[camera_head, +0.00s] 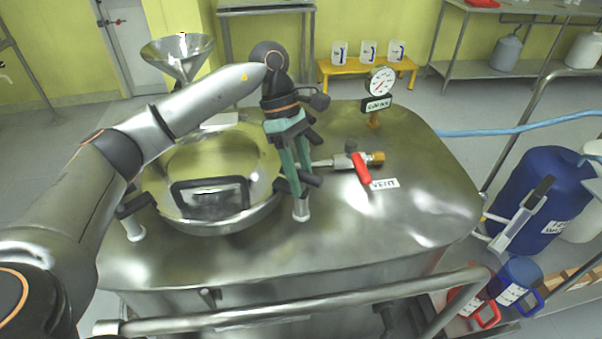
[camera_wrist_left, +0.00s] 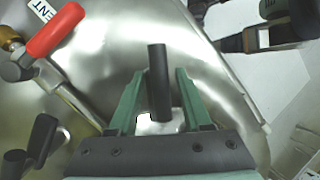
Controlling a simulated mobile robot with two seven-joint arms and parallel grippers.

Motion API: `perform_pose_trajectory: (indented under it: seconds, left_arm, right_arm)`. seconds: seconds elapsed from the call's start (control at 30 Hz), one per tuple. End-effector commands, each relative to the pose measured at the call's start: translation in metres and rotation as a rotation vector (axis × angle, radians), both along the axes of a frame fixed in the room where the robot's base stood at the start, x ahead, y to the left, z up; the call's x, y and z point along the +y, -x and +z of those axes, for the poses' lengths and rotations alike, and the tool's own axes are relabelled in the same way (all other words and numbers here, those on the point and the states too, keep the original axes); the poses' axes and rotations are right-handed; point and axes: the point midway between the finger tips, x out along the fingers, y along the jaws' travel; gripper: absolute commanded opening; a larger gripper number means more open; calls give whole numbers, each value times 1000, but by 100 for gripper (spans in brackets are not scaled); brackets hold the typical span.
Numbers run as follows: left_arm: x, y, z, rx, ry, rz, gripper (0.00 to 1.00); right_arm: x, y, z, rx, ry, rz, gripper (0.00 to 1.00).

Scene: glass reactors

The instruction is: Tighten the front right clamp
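The front right clamp stands at the front right rim of the round hatch (camera_head: 255,220) on the steel vessel. In the head view its pale foot (camera_head: 302,210) and part of its black handle (camera_head: 314,181) show below my left gripper (camera_head: 298,190). In the left wrist view the black handle bar (camera_wrist_left: 158,75) lies between the green fingers of my left gripper (camera_wrist_left: 159,72). A narrow gap shows at each side of the bar, so the fingers look open around it. A green and black part at the wrist view's upper right may be my right gripper; its fingertips are not clear.
A vent valve with a red lever (camera_head: 361,168) sits just right of the clamp. A pressure gauge (camera_head: 380,82) stands behind it. Another clamp (camera_head: 134,228) is at the hatch's front left. A steel rail (camera_head: 300,303) runs along the front.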

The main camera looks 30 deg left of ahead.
Motion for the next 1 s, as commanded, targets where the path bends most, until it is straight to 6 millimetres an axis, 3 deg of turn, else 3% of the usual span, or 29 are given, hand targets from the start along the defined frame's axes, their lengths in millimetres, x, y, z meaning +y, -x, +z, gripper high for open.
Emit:
perform_pose_trajectory:
  seconds: [0.43,0.8,1.0]
  left_arm:
    - [3,-3,9,-6,2,3,59]
    - [31,-17,78,-6,3,3,59]
    - [44,-22,107,-2,0,2,59]
  right_arm:
    - [-1,1,-1,1,1,-1,63]
    - [0,1,0,1,1,-1,63]
    - [-1,0,6,-2,1,-2,63]
